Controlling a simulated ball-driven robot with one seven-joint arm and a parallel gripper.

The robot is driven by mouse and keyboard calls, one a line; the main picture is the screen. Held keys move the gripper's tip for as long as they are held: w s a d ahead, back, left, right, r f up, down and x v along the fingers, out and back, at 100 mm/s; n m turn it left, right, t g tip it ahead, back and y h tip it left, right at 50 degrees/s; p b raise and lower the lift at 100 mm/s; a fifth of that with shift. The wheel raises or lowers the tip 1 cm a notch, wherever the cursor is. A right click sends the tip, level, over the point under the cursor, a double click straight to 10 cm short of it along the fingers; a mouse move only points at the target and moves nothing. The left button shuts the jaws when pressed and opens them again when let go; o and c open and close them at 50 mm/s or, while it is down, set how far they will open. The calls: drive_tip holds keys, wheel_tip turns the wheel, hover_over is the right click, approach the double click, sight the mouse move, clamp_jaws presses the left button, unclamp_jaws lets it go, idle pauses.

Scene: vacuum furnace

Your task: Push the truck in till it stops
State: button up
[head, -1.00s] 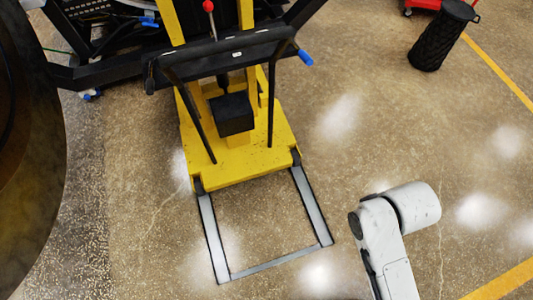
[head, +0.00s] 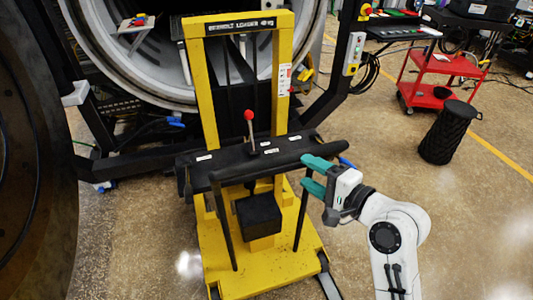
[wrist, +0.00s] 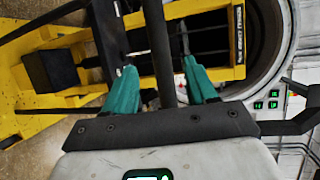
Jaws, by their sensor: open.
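The truck (head: 230,262) is a yellow loader with an upright mast and a black push handle (head: 262,167) across its near side. It stands in front of the round furnace opening (head: 165,45). A black box (head: 258,215) sits low on it and a red-knobbed lever (head: 250,132) rises behind the handle. My gripper (head: 309,175), with teal fingers, is at the handle's right end. In the wrist view my gripper (wrist: 163,85) is open, and the black handle bar (wrist: 160,45) runs between the fingers. Whether they touch it is unclear.
A dark frame (head: 335,75) with a control box (head: 353,53) stands right of the truck. A black ribbed bin (head: 449,132) and a red cart (head: 440,68) stand farther right. A large dark round door (head: 35,170) fills the left edge.

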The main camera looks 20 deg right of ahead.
sight(279, 157)
drive_tip(key=p+x, duration=0.1)
drive_tip(key=x, duration=0.9)
drive_tip(key=shift+w+a+f+p, duration=0.1)
drive_tip(key=shift+w+a+p, duration=0.1)
drive_tip(key=shift+w+p, duration=0.1)
drive_tip(key=shift+s, duration=0.1)
clamp_jaws()
